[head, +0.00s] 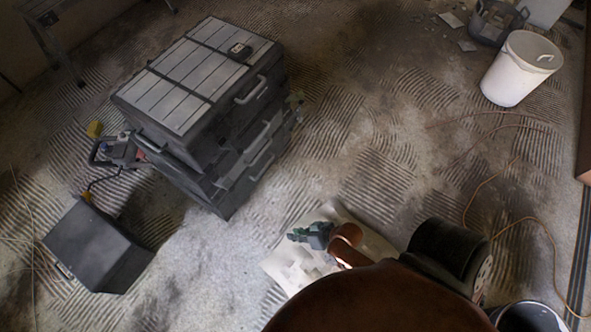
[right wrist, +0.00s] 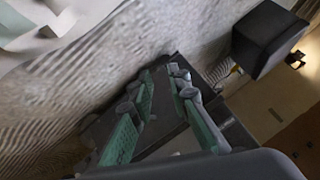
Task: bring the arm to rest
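My right gripper (head: 297,236) is at the lower middle of the head view, above a pale sheet on the floor. It is small there, with greenish finger parts. In the right wrist view its two green-padded fingers (right wrist: 164,76) stand apart with nothing held between them. Beyond them is the dark tool case stack (right wrist: 232,122). My brown and black right arm fills the bottom of the head view and hides floor behind it. My left gripper is not in view.
A dark box (head: 95,247) is at lower left. The pale sheet (head: 283,268) lies below my gripper. A white bucket (head: 515,72) stands upper right. An orange cable (head: 548,236) crosses the right floor.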

